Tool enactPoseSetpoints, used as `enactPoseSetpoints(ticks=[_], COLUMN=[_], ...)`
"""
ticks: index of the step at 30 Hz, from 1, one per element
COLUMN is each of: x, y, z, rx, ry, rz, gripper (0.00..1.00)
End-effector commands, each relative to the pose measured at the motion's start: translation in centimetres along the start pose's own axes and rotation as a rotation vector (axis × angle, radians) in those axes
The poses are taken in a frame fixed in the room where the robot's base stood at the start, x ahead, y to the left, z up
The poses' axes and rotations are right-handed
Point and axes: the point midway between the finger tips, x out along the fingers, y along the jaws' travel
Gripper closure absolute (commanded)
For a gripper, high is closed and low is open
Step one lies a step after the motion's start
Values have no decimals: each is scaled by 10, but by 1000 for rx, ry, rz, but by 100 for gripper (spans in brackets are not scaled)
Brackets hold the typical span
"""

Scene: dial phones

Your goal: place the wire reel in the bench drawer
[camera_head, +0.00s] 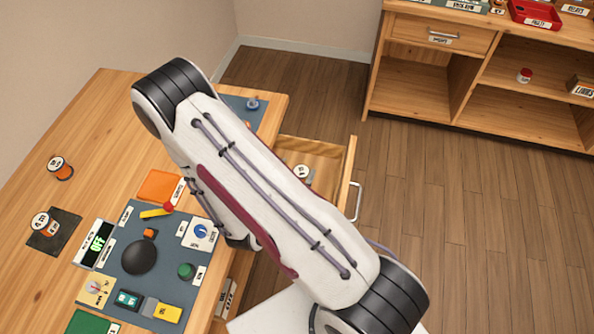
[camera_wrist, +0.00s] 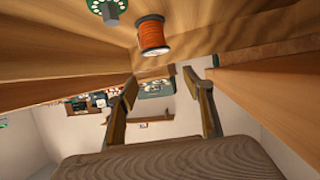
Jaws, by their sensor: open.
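In the head view my arm hides the gripper and part of the drawer.
A green item (camera_wrist: 110,12) lies beside the reel. On the bench, an orange reel (camera_head: 60,168) and another reel (camera_head: 43,222) on a dark pad stand left of a grey mat (camera_head: 165,275) with several parts. Shelves (camera_head: 480,80) stand at the back right; open floor lies between.

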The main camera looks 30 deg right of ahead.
Motion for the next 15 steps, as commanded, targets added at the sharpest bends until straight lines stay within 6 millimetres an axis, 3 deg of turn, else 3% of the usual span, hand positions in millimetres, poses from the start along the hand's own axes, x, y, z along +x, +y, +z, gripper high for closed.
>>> enactPoseSetpoints(ticks=[15], x=[-16], y=[0], z=[-40], rx=[1], ry=[0], rz=[0], gripper=[49])
